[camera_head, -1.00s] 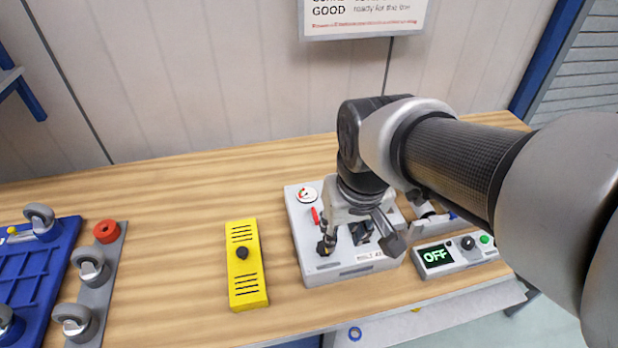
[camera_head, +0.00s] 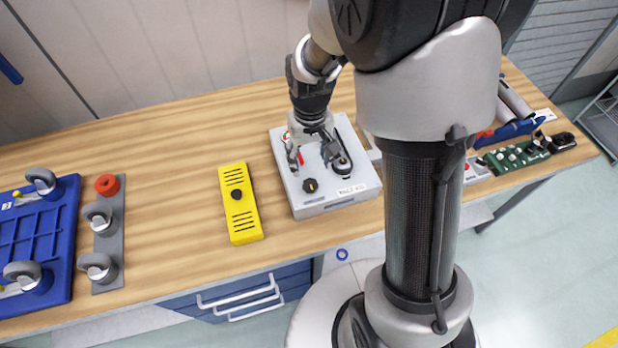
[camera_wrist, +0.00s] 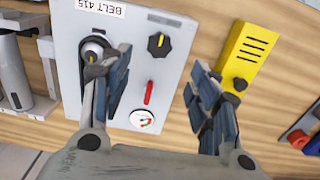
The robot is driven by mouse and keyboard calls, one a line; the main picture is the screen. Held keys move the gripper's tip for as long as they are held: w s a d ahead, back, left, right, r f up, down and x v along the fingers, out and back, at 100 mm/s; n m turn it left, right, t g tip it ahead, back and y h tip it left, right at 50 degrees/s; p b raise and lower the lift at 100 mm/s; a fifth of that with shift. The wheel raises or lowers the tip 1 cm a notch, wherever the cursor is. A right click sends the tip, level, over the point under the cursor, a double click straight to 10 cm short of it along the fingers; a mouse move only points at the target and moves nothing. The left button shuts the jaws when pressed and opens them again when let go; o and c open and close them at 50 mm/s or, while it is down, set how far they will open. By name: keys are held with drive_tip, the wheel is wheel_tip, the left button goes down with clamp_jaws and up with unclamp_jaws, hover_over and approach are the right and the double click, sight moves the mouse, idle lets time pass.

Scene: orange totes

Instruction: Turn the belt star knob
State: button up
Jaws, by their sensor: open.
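The pale grey belt unit (camera_head: 328,202), labelled BELT, sits on the wooden bench under my gripper. A black lobed knob with a yellow mark (camera_head: 310,185) is on its top face near the front edge; it also shows in the wrist view (camera_wrist: 158,45). A black belt loop (camera_wrist: 92,62) runs beside it, partly hidden by a finger. My gripper (camera_head: 312,160) is open and empty above the unit. In the wrist view its fingers (camera_wrist: 157,68) stand apart, with the knob and a red lever (camera_wrist: 148,92) showing in the gap. No contact is visible.
A round gauge (camera_wrist: 142,120) is on the unit too. A yellow slotted box (camera_head: 243,222) with a black knob stands left of it. Casters on a grey plate (camera_head: 108,240) and a blue tray (camera_head: 58,250) lie further left. A green circuit board (camera_head: 520,152) lies right.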

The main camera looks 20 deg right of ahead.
sight(310, 184)
wheel_tip(310, 184, down, 10)
drive_tip(key=shift+f+b, duration=0.15)
drive_tip(key=shift+b, duration=0.85)
drive_tip(key=c, duration=1.1)
